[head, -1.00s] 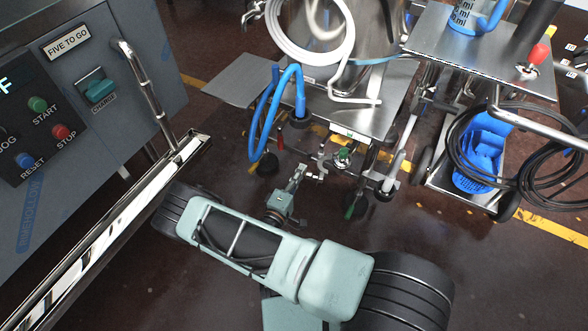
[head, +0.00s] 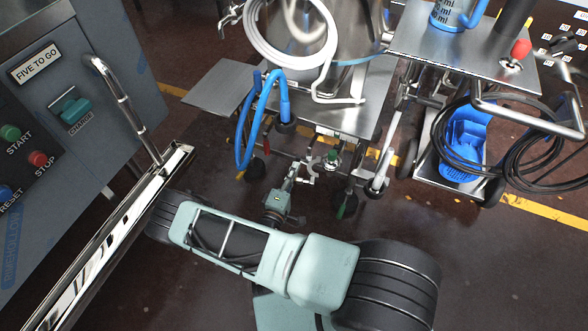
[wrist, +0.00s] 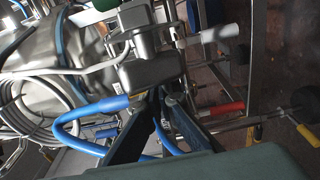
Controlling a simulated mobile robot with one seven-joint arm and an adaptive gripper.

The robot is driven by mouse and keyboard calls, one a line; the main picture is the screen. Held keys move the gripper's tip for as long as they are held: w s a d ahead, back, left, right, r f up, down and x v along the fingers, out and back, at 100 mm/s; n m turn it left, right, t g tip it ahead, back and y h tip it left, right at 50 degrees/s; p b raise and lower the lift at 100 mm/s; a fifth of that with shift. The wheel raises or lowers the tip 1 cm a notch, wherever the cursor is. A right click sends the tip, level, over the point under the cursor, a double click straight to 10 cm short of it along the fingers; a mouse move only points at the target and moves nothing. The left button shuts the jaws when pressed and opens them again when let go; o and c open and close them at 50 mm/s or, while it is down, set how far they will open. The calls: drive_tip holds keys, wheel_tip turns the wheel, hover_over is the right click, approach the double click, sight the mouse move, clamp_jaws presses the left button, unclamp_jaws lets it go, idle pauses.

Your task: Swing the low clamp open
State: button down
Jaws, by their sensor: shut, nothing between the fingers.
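My gripper (head: 296,174) is shut and empty, low in front of the steel trolley's underside. In the wrist view its dark fingers (wrist: 161,95) meet close to a grey metal block (wrist: 150,70); I cannot tell whether they touch it. The low clamp cannot be clearly told apart from these fittings. A red handle (wrist: 222,109) shows right of the fingers in the wrist view.
A blue hose (head: 243,140) hangs left of my gripper and also crosses the wrist view (wrist: 85,118). The steel trolley (head: 350,105) stands above. A cart (head: 430,45) with coiled black hose is at right. A grey control cabinet (head: 120,70) and steel rail are at left.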

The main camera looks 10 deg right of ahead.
drive_tip(key=w+m+g+h+b, duration=0.2)
drive_tip(key=w+h+b, duration=0.1)
drive_tip(key=b, duration=0.1)
drive_tip(key=shift+w+a+m+g+b, duration=0.1)
drive_tip(key=shift+w+m+g+b, duration=0.2)
drive_tip(key=shift+m+g, duration=0.1)
drive_tip(key=shift+a, duration=0.15)
